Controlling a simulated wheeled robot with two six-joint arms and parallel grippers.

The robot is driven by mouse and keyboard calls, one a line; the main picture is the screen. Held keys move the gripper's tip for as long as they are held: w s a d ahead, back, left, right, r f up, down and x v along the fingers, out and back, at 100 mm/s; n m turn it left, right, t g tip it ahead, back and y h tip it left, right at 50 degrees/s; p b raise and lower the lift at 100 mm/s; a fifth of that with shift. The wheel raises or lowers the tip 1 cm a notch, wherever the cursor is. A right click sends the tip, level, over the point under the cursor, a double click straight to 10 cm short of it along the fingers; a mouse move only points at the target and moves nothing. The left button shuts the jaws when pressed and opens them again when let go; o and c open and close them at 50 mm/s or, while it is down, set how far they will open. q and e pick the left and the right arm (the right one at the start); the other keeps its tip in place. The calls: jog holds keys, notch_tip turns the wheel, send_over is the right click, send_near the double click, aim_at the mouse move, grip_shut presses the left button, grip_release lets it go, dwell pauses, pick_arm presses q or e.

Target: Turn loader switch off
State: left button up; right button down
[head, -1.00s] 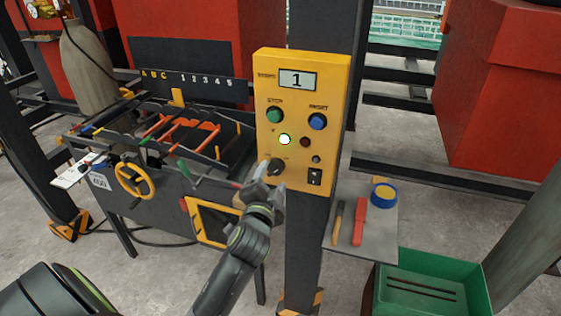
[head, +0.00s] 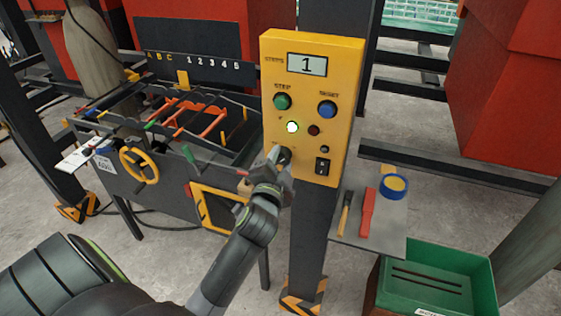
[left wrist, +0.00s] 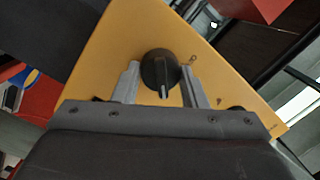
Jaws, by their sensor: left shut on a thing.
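The yellow control box (head: 345,75) stands upright on a dark post, its display reading 1. A green button (head: 282,102), a blue button (head: 327,109), a lit white-green lamp (head: 292,127) and a dark red lamp (head: 314,130) are on its face. The black rotary loader switch (left wrist: 160,70) is low on the panel, its pale pointer line toward the gripper in the left wrist view. My left gripper (head: 279,160) is at this switch, its fingers on either side of the knob, shut on it; it mostly hides the knob in the head view. My right gripper is not in view.
A black rocker switch (head: 322,167) sits right of the knob. A grey shelf (head: 373,233) with a yellow-blue tape roll (head: 395,186) and tools is below right, above a green bin (head: 465,265). A rebar jig table (head: 165,185) stands left.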

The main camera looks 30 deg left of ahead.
pick_arm(q)
jog(key=shift+n, duration=0.4)
jog(key=n, duration=0.3)
jog(key=shift+r+n+g+h+p, duration=0.1)
jog(key=shift+n+g+h+p, duration=0.2)
jog(key=n, duration=0.4)
jog(key=shift+p, duration=0.35)
jog(key=n+h, duration=0.1)
jog(key=n, duration=0.3)
jog(key=shift+a+r+p, duration=0.1)
jog(key=shift+p, duration=0.2)
jog(key=n, duration=0.4)
jog(key=shift+h, duration=0.3)
jog(key=o, duration=1)
jog(key=shift+a, duration=0.1)
jog(key=shift+c, duration=0.2)
